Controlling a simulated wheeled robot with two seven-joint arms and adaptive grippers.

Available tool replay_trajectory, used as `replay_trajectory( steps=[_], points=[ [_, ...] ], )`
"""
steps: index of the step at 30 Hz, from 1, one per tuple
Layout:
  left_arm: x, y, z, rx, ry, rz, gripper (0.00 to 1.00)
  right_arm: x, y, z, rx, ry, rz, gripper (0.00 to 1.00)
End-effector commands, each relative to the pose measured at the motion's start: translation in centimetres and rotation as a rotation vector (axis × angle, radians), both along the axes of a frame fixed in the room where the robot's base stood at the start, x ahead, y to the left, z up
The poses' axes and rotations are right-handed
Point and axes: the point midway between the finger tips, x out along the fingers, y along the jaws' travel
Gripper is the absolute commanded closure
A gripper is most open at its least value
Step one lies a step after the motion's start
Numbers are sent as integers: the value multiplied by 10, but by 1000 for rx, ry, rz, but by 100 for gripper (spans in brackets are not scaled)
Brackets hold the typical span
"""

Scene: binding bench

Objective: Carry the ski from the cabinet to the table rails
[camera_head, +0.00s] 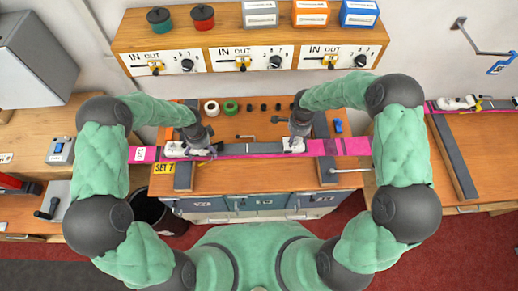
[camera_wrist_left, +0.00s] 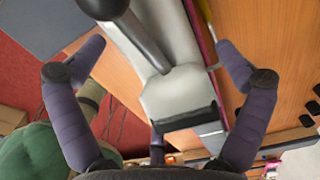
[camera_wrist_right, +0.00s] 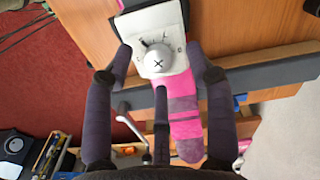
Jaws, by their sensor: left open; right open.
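The pink and grey ski (camera_head: 345,147) lies across the two dark grey table rails (camera_head: 184,178) on the middle table, a white binding piece near each gripper. My left gripper (camera_head: 203,148) is over the left binding piece. In the left wrist view its open fingers stand on either side of that white and grey piece (camera_wrist_left: 178,95). My right gripper (camera_head: 297,140) is over the other binding piece. In the right wrist view its fingers are spread around the white piece with a dial (camera_wrist_right: 156,55), and the pink ski end (camera_wrist_right: 187,135) shows below. Finger contact is unclear.
A shelf (camera_head: 245,30) with IN/OUT dial panels, cans and boxes stands behind the table. White and green rolls (camera_head: 231,107) lie behind the ski. At the right, another pink ski with bindings (camera_head: 460,103) lies on a bench. A black bin (camera_head: 158,215) stands front left.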

Motion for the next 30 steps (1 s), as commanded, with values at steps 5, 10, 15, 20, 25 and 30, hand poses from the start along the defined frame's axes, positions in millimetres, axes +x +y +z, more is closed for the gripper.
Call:
replay_trajectory(
  steps=[5, 10, 15, 20, 25, 30],
  points=[
    [0, 0, -6, 0, -1, 0, 0, 0, 0, -6, 0, 0, -2, 45],
    [0, 0, -7, 0, -1, 0, 0, 0, 0, -7, 0, 0, -1, 45],
    [0, 0, -7, 0, -1, 0, 23, 0, 0, -7, 0, 0, -1, 67],
    [0, 0, -7, 0, -1, 0, 68, 0, 0, -7, 0, 0, -1, 100],
    [0, 0, -7, 0, -1, -2, 80, 0, 0, -6, 0, -1, -1, 100],
    [1, 0, -6, 1, -4, -2, 80, 2, -1, -5, -1, -4, -2, 100]
  ],
)
